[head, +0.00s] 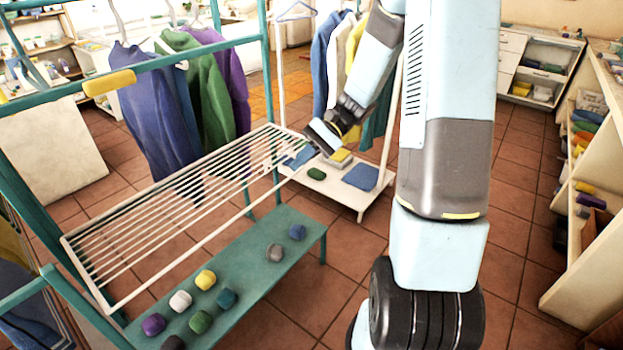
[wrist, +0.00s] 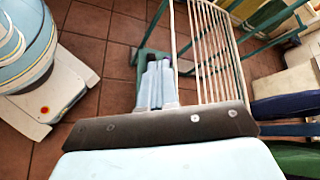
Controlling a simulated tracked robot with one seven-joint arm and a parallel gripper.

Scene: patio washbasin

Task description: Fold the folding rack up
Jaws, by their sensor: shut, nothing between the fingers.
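The folding rack (head: 180,215) is a white frame with several thin parallel bars, fixed to the teal stand on the left. It is swung out over the low teal shelf and looks about level or slightly tilted. It also shows in the wrist view (wrist: 215,55), right of my fingers. My gripper (head: 298,157) is at the rack's far right end, close to its corner. In the wrist view my gripper's (wrist: 158,65) two pale fingers lie together, shut and empty, beside the rack's outer rail. I cannot tell whether they touch it.
The low teal shelf (head: 262,292) under the rack holds several coloured rolled or rounded items. A yellow piece (head: 110,82) sits on the teal upper rail. Hanging clothes (head: 205,90) are behind the rack. A white clothes stand (head: 365,205) is near my gripper. Open tiled floor lies right.

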